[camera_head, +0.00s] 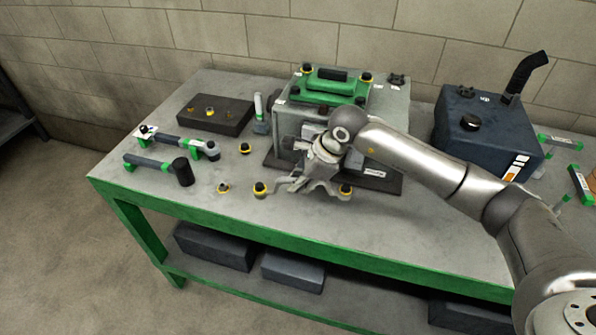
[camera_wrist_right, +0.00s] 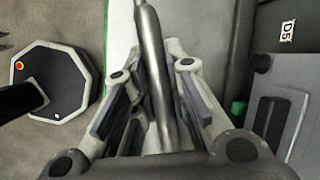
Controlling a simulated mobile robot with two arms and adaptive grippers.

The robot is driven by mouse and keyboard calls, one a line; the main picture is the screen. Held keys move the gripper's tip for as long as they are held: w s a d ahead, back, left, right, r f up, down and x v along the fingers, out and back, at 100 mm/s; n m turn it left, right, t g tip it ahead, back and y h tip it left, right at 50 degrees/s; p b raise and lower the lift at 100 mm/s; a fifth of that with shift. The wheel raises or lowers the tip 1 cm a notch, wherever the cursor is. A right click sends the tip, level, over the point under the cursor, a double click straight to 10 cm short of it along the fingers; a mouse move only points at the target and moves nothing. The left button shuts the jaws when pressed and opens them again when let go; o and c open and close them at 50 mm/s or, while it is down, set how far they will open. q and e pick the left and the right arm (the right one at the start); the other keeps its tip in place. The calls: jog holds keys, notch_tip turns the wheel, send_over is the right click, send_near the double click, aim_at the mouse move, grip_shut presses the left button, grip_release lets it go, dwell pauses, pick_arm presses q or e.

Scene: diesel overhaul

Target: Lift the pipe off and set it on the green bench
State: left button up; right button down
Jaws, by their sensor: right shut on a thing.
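My right gripper (camera_head: 300,182) is in front of the grey engine block (camera_head: 392,112), low over the green bench (camera_head: 250,238). The right wrist view shows the gripper (camera_wrist_right: 153,72) shut on a bare metal pipe (camera_wrist_right: 150,35), which runs between its fingers. In the head view, a thin grey length of the pipe (camera_head: 278,183) shows by the fingers; the gripper and arm hide much of the rest. I cannot tell whether the pipe touches the block or bench. My left gripper is not in view.
A green cover (camera_head: 330,88) tops the block. Yellow-ringed dark knobs (camera_head: 223,188) stand on the bench near the gripper. A hammer (camera_head: 160,167), a dark tray (camera_head: 213,113) and a dark blue tank (camera_head: 484,130) are also there.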

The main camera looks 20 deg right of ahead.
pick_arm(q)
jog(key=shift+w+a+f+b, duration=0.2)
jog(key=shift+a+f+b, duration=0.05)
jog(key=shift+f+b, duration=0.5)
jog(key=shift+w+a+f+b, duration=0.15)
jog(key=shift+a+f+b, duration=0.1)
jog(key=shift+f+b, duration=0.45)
pick_arm(e)
jog(key=shift+w+f+m+t+h, duration=0.15)
jog(key=shift+w+f+m, duration=0.4)
jog(key=shift+f, duration=0.6)
jog(key=shift+w+f+m+t+h, duration=0.15)
jog(key=shift+w+f+m, duration=0.35)
jog(key=shift+f, duration=0.6)
jog(key=shift+w+f+m+t+h, duration=0.15)
jog(key=shift+w+f+m, duration=0.4)
jog(key=shift+f, duration=0.6)
jog(key=shift+s, duration=0.1)
jog(key=c, duration=1.3)
grip_release()
jog(key=shift+c, duration=0.2)
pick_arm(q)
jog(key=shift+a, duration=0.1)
